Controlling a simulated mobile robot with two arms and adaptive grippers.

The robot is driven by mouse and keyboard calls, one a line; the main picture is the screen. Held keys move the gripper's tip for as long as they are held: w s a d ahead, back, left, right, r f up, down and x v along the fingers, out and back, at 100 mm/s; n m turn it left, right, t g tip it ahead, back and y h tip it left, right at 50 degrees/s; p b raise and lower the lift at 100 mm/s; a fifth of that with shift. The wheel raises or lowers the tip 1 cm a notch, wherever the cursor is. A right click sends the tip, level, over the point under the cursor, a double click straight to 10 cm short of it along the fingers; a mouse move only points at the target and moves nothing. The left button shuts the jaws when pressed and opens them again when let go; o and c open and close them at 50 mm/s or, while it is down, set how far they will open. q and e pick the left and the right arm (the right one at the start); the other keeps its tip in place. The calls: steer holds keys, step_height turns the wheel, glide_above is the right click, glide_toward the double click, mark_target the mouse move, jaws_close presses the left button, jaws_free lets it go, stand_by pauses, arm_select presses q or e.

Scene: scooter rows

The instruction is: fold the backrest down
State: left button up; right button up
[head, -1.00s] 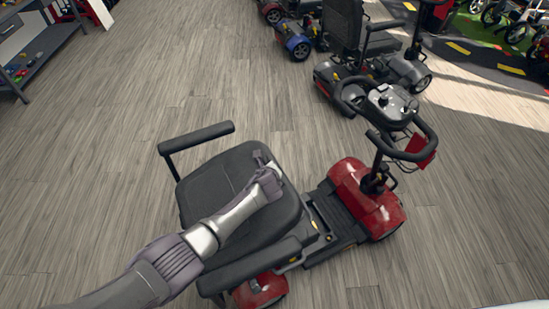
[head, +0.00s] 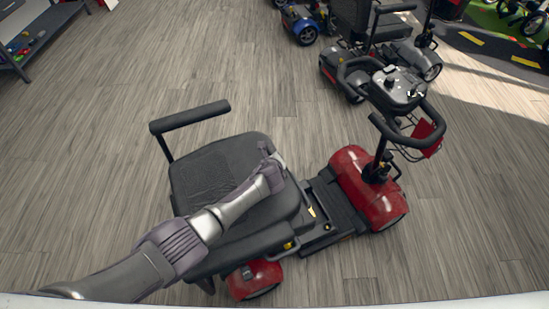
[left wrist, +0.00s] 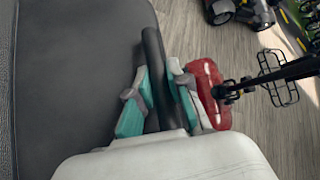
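The red scooter (head: 366,190) stands below me with its tiller to the right. Its dark grey padded seat area (head: 205,180) has a textured panel at the left and a smoother part at the right. I cannot tell clearly where backrest and seat cushion meet. My left gripper (head: 268,158) is over the right edge of this padding. In the left wrist view, its teal-padded fingers (left wrist: 158,100) stand apart. A black bar-like part (left wrist: 152,60) shows between them; contact is unclear. The smooth dark padding (left wrist: 75,80) fills the left there. My right gripper is out of view.
A black armrest (head: 190,116) sticks up at the padding's far left corner. The tiller with handlebars (head: 400,90) rises at the right. A grey scooter (head: 375,45) stands behind, and a shelf (head: 30,45) at the upper left. Wooden floor between is free.

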arm_select(q)
steer(key=o, duration=0.4)
steer(key=shift+a+r, duration=0.1)
steer(key=shift+v, duration=5.95)
